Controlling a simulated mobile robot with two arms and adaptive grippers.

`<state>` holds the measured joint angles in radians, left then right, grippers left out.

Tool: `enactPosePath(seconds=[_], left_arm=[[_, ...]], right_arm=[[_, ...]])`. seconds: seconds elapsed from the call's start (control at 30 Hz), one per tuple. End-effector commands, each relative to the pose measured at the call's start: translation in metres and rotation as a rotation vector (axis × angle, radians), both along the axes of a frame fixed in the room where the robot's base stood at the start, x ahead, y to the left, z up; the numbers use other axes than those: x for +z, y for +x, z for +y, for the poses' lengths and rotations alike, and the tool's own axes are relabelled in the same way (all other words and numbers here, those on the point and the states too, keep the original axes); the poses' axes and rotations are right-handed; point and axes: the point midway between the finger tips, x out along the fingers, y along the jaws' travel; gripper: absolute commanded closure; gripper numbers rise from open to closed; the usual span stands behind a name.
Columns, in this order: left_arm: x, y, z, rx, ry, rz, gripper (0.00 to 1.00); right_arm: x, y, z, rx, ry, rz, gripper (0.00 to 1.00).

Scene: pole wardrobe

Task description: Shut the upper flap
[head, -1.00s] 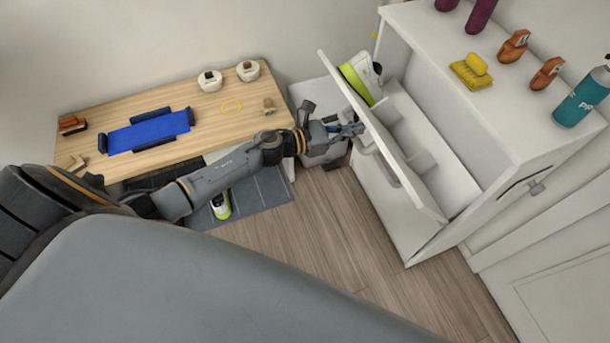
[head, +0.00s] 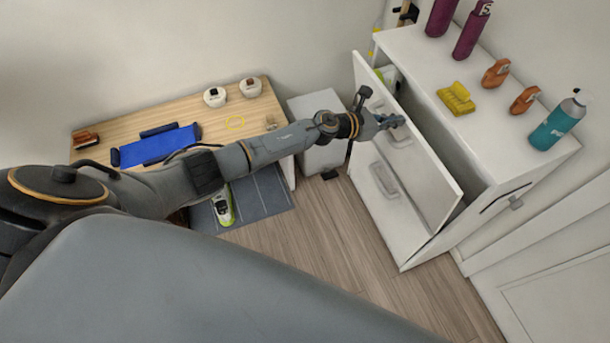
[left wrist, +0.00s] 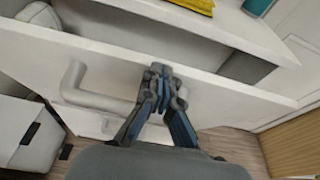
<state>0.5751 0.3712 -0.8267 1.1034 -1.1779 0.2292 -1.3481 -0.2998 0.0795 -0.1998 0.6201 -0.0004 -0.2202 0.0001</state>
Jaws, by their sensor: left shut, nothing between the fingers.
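The upper flap (head: 418,168) is a white panel on the front of the white cabinet. It is tilted out a little at its top, with a narrow dark gap behind it, and a green and white shoe (head: 387,76) shows partly in that gap. My left gripper (head: 396,121) is shut and empty, at the outer face of the flap by its handle. In the left wrist view the closed fingers (left wrist: 160,82) are in front of the flap (left wrist: 225,97), to the right of the grey handle (left wrist: 80,90); whether they touch cannot be told. My right gripper is not in view.
A lower flap handle (head: 384,180) is below. A wooden bench (head: 100,150) stands at left, a grey box (head: 318,105) between.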

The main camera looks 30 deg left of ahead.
Motion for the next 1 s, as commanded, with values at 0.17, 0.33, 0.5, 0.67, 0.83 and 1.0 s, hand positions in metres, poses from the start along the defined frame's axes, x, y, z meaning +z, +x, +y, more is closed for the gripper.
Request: enactPosePath(seconds=[0.17,0.33,0.5,0.67,0.83,1.0], left_arm=[[0.007,0.018,-0.015,0.0,-0.001,-0.004,1.0],[0.011,0.027,-0.023,0.0,0.0,-0.004,1.0],[0.013,0.032,-0.028,0.0,0.0,-0.004,1.0],[0.014,0.034,-0.029,0.0,0.0,-0.004,1.0],[0.014,0.034,-0.029,0.0,0.0,-0.004,1.0],[0.014,0.034,-0.029,0.0,0.0,-0.004,1.0]], right_arm=[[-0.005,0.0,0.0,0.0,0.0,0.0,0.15],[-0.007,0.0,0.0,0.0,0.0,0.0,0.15],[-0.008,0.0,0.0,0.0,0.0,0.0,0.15],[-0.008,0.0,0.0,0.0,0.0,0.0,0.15],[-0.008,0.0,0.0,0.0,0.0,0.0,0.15],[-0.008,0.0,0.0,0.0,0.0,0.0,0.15]])
